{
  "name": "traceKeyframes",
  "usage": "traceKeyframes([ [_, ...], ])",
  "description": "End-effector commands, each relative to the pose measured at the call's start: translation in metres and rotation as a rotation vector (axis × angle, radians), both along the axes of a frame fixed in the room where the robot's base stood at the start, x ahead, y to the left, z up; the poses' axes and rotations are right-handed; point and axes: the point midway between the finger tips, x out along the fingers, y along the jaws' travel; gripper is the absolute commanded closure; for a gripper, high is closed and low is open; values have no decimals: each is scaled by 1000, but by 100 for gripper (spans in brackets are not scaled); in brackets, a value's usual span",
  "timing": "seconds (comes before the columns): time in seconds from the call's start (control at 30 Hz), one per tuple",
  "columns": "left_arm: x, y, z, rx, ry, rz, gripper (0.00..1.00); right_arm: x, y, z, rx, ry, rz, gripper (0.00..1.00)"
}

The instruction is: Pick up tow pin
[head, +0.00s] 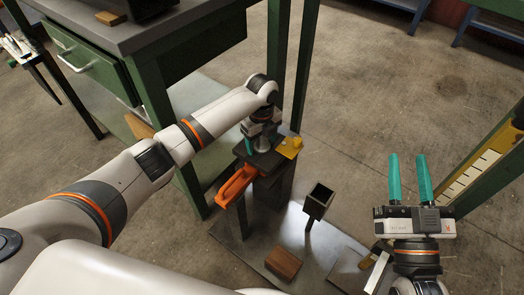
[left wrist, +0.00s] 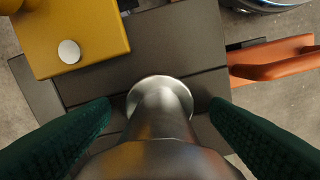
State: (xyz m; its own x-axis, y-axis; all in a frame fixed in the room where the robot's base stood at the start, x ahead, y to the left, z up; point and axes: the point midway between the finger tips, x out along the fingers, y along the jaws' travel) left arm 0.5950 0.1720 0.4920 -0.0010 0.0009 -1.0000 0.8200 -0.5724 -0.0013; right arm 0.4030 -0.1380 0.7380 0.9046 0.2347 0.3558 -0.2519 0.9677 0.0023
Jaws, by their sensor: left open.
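The tow pin (left wrist: 160,115) is a silver metal piece with a round flange, standing on a dark block (left wrist: 180,45) in the left wrist view. In the head view the pin (head: 262,144) is small and partly covered by my gripper. My left gripper (left wrist: 162,104) is over the block with its green fingers apart, one on each side of the pin. A gap shows between each fingertip and the flange. My right gripper (head: 410,178) is open and empty at the right of the head view, its teal fingers pointing away.
A yellow block (head: 290,147) and an orange handle (head: 237,184) flank the dark block. A square open tube (head: 319,199) and a brown block (head: 284,263) stand on the metal plate (head: 243,245). A green workbench (head: 190,55) is at left.

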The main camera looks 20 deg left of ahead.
Motion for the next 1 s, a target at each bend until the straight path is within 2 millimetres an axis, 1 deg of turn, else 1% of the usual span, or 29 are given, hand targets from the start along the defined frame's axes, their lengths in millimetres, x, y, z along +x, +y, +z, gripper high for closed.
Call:
traceKeyframes([
  [0.27, 0, 0, -1, 0, 0, -1, 29, -1, 0, 3, 5, -15, 1, 64],
  [0.37, 0, 0, -1, 0, 0, -1, 44, -1, 0, 2, 4, -14, 1, 64],
  [0.7, 0, 0, -1, -1, -1, -1, 99, -1, 0, 2, 4, -13, 0, 64],
  [1.0, 1, 0, 1, -1, -4, -1, 100, 0, 0, 3, 4, -11, 0, 64],
])
